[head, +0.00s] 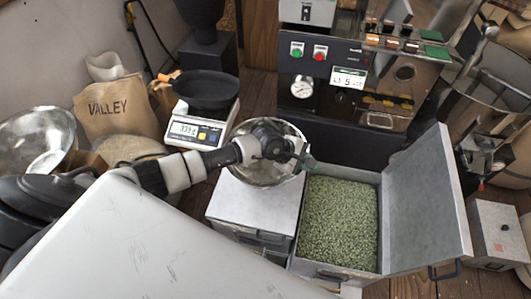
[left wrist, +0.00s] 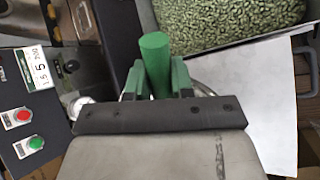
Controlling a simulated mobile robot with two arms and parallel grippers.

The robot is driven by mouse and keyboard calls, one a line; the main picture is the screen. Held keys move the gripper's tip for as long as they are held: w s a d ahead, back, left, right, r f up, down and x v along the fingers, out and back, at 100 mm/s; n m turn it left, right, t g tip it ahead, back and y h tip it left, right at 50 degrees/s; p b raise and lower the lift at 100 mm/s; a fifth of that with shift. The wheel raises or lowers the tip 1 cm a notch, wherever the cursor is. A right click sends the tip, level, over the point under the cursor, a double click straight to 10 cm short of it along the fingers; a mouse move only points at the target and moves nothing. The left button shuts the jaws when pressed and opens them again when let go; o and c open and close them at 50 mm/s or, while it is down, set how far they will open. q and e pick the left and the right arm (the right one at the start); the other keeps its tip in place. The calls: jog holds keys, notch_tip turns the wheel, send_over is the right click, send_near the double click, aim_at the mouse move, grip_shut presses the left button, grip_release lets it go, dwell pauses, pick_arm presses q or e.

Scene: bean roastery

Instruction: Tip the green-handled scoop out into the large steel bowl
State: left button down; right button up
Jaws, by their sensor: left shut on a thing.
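My left gripper (head: 304,160) is above the right part of a steel bowl (head: 243,176), near the bean bin. In the left wrist view its green fingers (left wrist: 154,80) are shut on the green handle of the scoop (left wrist: 154,50). The scoop's pan is hidden in both views, so I cannot tell its tilt or whether it holds beans. The steel bowl sits on or just behind a closed grey bin, partly hidden by my arm. Another wide steel bowl (head: 60,125) is at the far left. My right gripper is not in view.
An open bin of green beans (head: 340,215) stands right of the bowl, its lid (head: 428,210) raised. A scale (head: 203,131) with a black pan (head: 206,90) stands behind the arm. The roaster panel (head: 345,85) is at the back. A VALLEY sack (head: 115,108) is at left.

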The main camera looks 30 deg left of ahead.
pick_arm(q)
jog(key=shift+w+a+r+n+h+b, duration=0.1)
jog(key=shift+w+a+n+h+b, duration=0.1)
jog(key=shift+a+h+b, duration=0.45)
jog(key=shift+w+a+r+n+h+b, duration=0.15)
jog(key=shift+a+h+b, duration=0.1)
jog(key=shift+a+b, duration=0.65)
jog(key=shift+w+d+r, duration=0.1)
jog(key=shift+w+r, duration=0.05)
jog(key=shift+r, duration=0.05)
jog(key=shift+w+a+r+h+b, duration=0.1)
jog(key=shift+a+r+h+b, duration=0.25)
jog(key=shift+h+b, duration=0.2)
jog(key=shift+w+a+r+n+g+h+b, duration=0.2)
jog(key=shift+a+r+n+g+h+b, duration=0.1)
jog(key=shift+a+r+n+h+b, duration=0.4)
jog(key=shift+w+a+r+h, duration=0.25)
jog(key=shift+a+r+h, duration=0.3)
jog(key=shift+a+h, duration=0.25)
jog(key=shift+w+a+r+n+h+b, duration=0.2)
jog(key=shift+a+r+n+h, duration=0.1)
jog(key=shift+a+h, duration=0.15)
jog(key=shift+w+a+r+n+h+b, duration=0.1)
jog(key=shift+a+r+n+h+b, duration=0.15)
jog(key=shift+a, duration=0.2)
jog(key=shift+a+f, duration=0.1)
jog(key=shift+f, duration=0.05)
